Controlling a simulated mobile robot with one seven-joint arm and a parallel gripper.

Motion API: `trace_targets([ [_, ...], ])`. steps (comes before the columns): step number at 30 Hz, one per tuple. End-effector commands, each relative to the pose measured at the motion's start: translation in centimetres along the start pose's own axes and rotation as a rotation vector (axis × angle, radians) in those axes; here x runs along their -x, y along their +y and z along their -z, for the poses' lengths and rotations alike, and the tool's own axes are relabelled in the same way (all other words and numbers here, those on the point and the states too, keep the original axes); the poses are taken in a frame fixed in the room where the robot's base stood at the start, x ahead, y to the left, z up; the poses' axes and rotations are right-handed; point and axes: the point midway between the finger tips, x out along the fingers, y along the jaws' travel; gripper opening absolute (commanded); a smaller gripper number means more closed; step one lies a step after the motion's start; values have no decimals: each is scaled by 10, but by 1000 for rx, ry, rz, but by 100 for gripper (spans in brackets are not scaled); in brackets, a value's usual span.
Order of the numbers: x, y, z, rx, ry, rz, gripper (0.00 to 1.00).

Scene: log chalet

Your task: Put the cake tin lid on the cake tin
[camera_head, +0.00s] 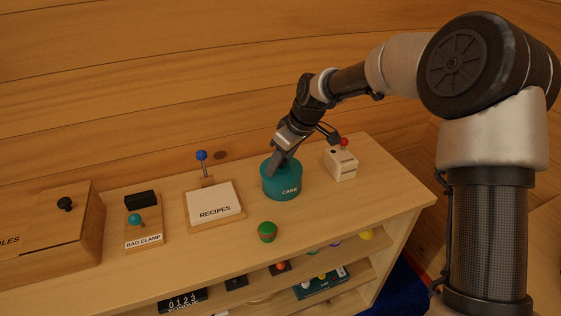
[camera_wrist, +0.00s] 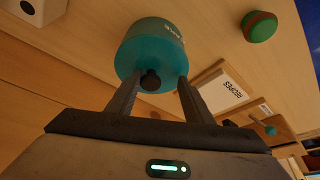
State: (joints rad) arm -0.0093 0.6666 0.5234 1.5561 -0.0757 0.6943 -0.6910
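The teal cake tin (camera_head: 283,188), labelled CAKE, stands upright on the wooden counter; it also shows in the wrist view (camera_wrist: 150,38). A teal lid (camera_wrist: 148,66) with a dark round knob (camera_wrist: 150,81) is on top of it in the wrist view; it looks seated, though its far edge is not clear. My gripper (camera_head: 274,172) is at the top of the tin, pointing down. In the wrist view, my gripper's fingers (camera_wrist: 160,78) are apart, one on each side of the knob, with visible gaps.
A white box with a red ball lever (camera_head: 341,164) stands just right of the tin. A green round object (camera_head: 267,231) is at the counter's front edge. The RECIPES board (camera_head: 214,203), bag clamp (camera_head: 143,222) and wooden box (camera_head: 55,235) stand left. Shelves below hold small items.

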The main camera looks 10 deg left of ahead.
Motion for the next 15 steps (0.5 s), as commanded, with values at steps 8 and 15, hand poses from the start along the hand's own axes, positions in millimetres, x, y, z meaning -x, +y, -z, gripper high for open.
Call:
trace_targets([
  [8, 1, 2, 0, -1, 1, -4, 46],
  [15, 11, 4, 0, -2, 1, -7, 46],
])
